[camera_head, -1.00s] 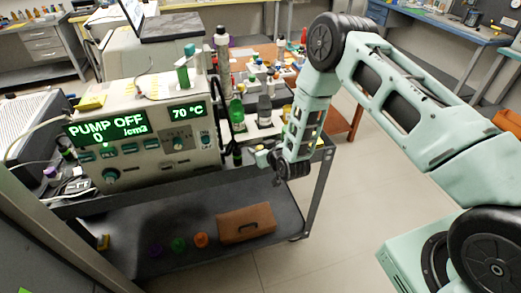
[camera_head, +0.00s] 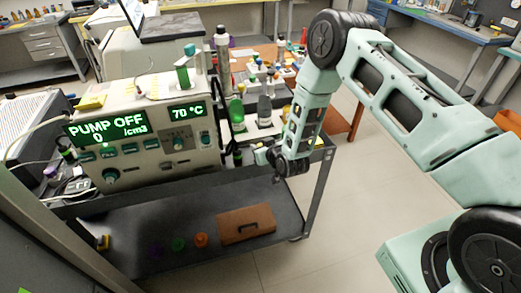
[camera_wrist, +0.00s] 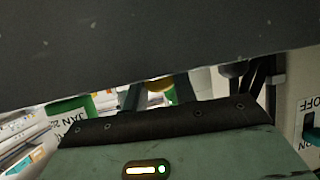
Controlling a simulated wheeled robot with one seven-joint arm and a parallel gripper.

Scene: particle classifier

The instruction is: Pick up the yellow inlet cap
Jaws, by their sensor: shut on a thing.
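My gripper (camera_head: 262,156) is at the right side of the pump unit (camera_head: 140,140), just above the cart's upper deck, in the head view. It is too small there to show what it holds. In the wrist view its two dark fingers stand on either side of a yellow cap (camera_wrist: 158,85), and my gripper (camera_wrist: 157,95) is shut on it. Only a small part of the cap shows; the dark gripper body hides the rest.
Bottles with green (camera_head: 237,115) and grey (camera_head: 264,112) bodies stand behind my gripper. The lower shelf holds a brown case (camera_head: 246,223) and small purple, green and orange pieces. The floor right of the cart (camera_head: 350,210) is clear.

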